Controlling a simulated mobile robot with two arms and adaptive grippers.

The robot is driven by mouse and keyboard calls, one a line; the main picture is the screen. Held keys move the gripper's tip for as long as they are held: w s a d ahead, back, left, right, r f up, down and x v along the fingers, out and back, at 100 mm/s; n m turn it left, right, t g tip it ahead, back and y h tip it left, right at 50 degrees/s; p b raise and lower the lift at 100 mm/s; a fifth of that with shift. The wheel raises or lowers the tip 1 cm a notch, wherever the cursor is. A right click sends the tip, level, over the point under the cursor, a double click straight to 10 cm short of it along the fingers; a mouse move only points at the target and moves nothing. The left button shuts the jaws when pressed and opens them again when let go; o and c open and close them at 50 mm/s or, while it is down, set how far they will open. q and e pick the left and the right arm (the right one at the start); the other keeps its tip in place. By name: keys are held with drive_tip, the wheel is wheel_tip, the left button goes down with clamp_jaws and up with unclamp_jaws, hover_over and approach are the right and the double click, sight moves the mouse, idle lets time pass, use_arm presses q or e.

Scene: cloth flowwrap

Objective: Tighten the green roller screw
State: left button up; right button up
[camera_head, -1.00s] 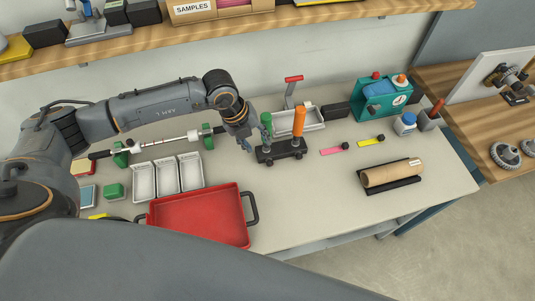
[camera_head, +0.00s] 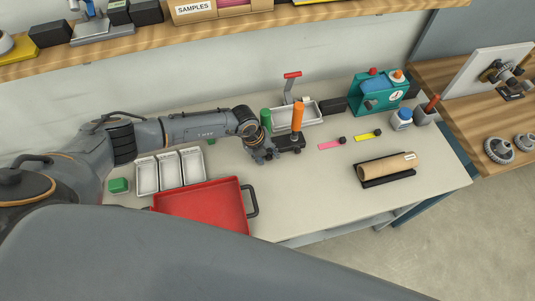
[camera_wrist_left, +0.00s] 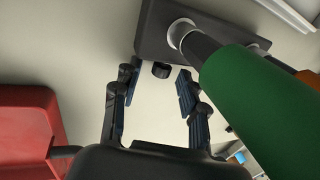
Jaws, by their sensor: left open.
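A green-handled roller (camera_head: 266,118) and an orange-handled roller (camera_head: 298,116) stand upright side by side on a black base (camera_head: 292,141). In the left wrist view the green handle (camera_wrist_left: 262,105) fills the right side, close to the camera. The black base (camera_wrist_left: 165,28) is at the top. A small black screw knob (camera_wrist_left: 161,70) juts from the base edge near the green roller's foot. My left gripper (camera_head: 268,158) is low in front of the base. Its fingers (camera_wrist_left: 158,85) are open and apart, with the knob between and just beyond the tips, seemingly untouched. My right gripper is out of view.
A red tray (camera_head: 205,208) and white bins (camera_head: 170,171) lie left of the base. A white tray with a red-handled lever (camera_head: 292,82) stands behind. Pink (camera_head: 330,144) and yellow (camera_head: 366,135) strips and a brown roll (camera_head: 388,168) lie right. The table front is clear.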

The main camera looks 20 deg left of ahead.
use_arm(q)
drive_tip(key=shift+f, duration=0.1)
clamp_jaws()
drive_tip(key=shift+w+d, duration=0.1)
drive_tip(key=shift+d, duration=0.1)
drive_tip(key=shift+g+y, duration=0.4)
drive_tip(key=shift+y, duration=0.2)
unclamp_jaws()
wheel_tip(320, 180, up, 12)
drive_tip(key=s+a, duration=0.1)
drive_tip(key=shift+a, duration=0.4)
